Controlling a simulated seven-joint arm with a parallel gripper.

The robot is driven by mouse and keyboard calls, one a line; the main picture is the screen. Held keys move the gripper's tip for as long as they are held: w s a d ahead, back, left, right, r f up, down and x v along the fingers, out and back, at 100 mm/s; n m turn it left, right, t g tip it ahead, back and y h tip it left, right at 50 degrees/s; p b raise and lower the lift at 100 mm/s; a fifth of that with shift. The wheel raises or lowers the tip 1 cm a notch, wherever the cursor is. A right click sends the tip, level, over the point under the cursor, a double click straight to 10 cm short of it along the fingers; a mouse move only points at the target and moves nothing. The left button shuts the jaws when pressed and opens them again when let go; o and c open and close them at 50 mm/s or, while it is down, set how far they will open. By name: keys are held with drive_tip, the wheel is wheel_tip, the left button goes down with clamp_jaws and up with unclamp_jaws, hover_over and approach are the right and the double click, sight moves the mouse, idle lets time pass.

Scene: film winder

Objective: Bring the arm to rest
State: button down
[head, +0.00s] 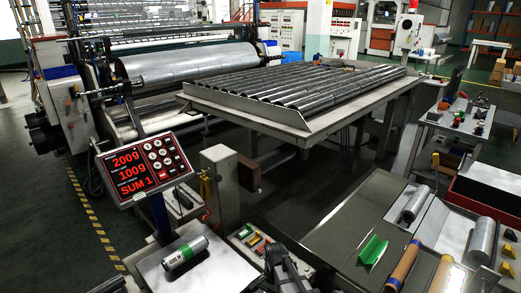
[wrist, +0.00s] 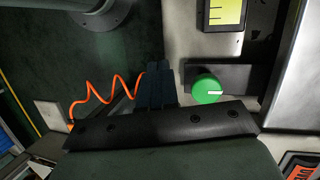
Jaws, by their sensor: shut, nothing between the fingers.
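My gripper (wrist: 160,72) shows in the wrist view with its two dark fingers together and nothing between them. It is above a metal surface edge, left of a round green knob (wrist: 207,89), and apart from it as far as I can tell. In the head view a dark part of my arm shows at the bottom edge, near the middle; the fingertips cannot be made out there.
A scale display (head: 146,168) with red digits stands left, above a plate bearing a silver-green roll (head: 185,253). A roller table (head: 300,90) fills the middle. A right-hand bench holds a green wedge (head: 373,250) and brown rolls (head: 405,264). An orange coiled cable (wrist: 104,92) hangs left.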

drive_tip(key=s+d+f+n+g, duration=0.1)
drive_tip(key=s+d+f, duration=0.3)
drive_tip(key=s, duration=0.5)
drive_tip(key=s+d+f+n+g, duration=0.1)
drive_tip(key=s+d+f+n, duration=0.3)
drive_tip(key=s+f, duration=0.5)
drive_tip(key=s+d+f+n+g, duration=0.1)
drive_tip(key=s+d+f+n, duration=0.2)
drive_tip(key=s, duration=0.8)
wheel_tip(320, 180, down, 4)
drive_tip(key=shift+s+d+r, duration=0.1)
drive_tip(key=shift+s+d, duration=0.15)
drive_tip(key=shift+d, duration=0.7)
